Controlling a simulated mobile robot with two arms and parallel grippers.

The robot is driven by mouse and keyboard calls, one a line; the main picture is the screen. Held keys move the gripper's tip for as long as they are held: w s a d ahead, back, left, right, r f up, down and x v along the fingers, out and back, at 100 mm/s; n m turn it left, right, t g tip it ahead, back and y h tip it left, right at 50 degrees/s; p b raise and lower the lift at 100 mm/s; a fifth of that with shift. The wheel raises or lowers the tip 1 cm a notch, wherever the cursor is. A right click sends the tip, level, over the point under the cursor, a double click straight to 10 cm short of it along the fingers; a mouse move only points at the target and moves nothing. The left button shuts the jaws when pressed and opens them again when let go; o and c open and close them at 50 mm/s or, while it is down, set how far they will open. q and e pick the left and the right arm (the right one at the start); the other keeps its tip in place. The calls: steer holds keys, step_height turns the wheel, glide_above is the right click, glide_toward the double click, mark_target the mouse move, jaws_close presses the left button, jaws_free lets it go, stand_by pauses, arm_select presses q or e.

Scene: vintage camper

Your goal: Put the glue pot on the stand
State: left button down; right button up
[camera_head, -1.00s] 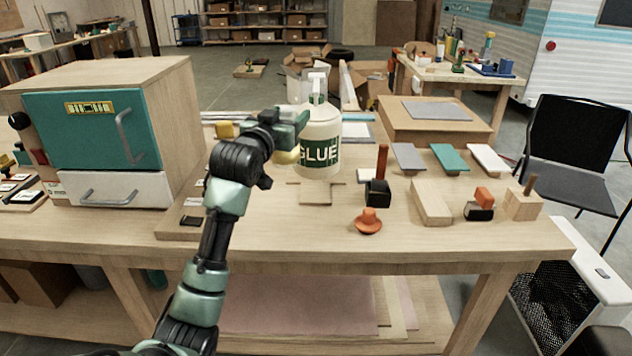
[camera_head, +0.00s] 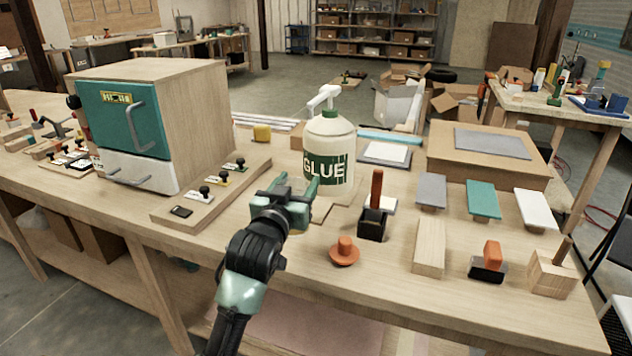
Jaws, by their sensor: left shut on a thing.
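The glue pot (camera_head: 330,143) is a cream bottle with a green GLUE label, a green collar and a white pump top. It is upright near the middle of the workbench. My left gripper (camera_head: 296,190) is at its lower left side, nearest me, and shut on it. The gripper covers part of the pot's lower left. A thin flat wooden piece (camera_head: 323,213), perhaps the stand, shows at the pot's base. I cannot tell whether the pot touches it. My right gripper is not in view.
Left are a board with black-knobbed stamps (camera_head: 210,190) and a teal-doored cabinet (camera_head: 150,120). Close right of the pot are a black holder with a red handle (camera_head: 373,215) and an orange knob (camera_head: 344,252). Coloured slabs (camera_head: 482,200) and wooden blocks (camera_head: 428,248) stand farther right.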

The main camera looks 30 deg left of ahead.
mark_target(318, 163)
arm_select(q)
steer(key=p+x, duration=0.1)
steer(key=x, duration=1.2)
steer(key=shift+w+a, duration=0.15)
steer(key=shift+w, duration=0.35)
step_height(318, 163, down, 3)
steer(key=shift+f, duration=0.25)
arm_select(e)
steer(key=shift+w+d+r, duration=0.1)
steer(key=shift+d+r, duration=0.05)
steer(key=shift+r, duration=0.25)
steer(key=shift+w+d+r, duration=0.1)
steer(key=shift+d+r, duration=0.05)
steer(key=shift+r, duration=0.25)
arm_select(q)
steer(key=shift+f, duration=0.15)
steer(key=shift+c, duration=2.3)
jaws_free()
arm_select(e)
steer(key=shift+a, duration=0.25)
